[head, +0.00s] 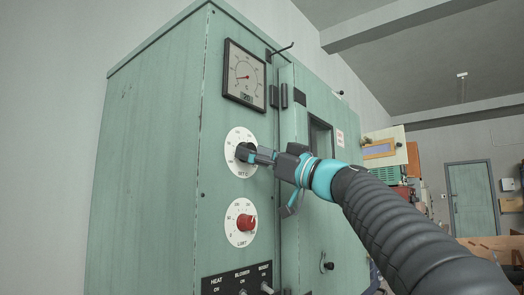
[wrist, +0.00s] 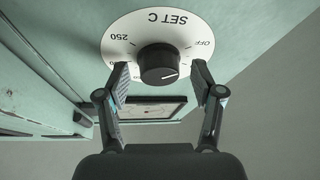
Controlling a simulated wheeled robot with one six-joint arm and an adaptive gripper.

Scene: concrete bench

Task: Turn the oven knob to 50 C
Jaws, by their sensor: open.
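The black SET C oven knob (wrist: 158,64) sits on a round white dial (wrist: 113,42) on the green oven front. The wrist view shows the dial upside down, with OFF at right and 250 at left. A short white mark on the knob points right, slightly past OFF; the exact reading cannot be told. My gripper (wrist: 160,76) is open, its fingers on either side of the knob with gaps showing. In the head view, my gripper (head: 250,155) is at the upper dial (head: 236,135) and partly hides the knob.
A red LIMIT knob (head: 246,222) on its own dial sits below. A square gauge (head: 244,76) is above, with a black hook (head: 281,49) beside it. Switches on a black panel (head: 236,279) are at the bottom. The oven door (head: 345,215) is to the right.

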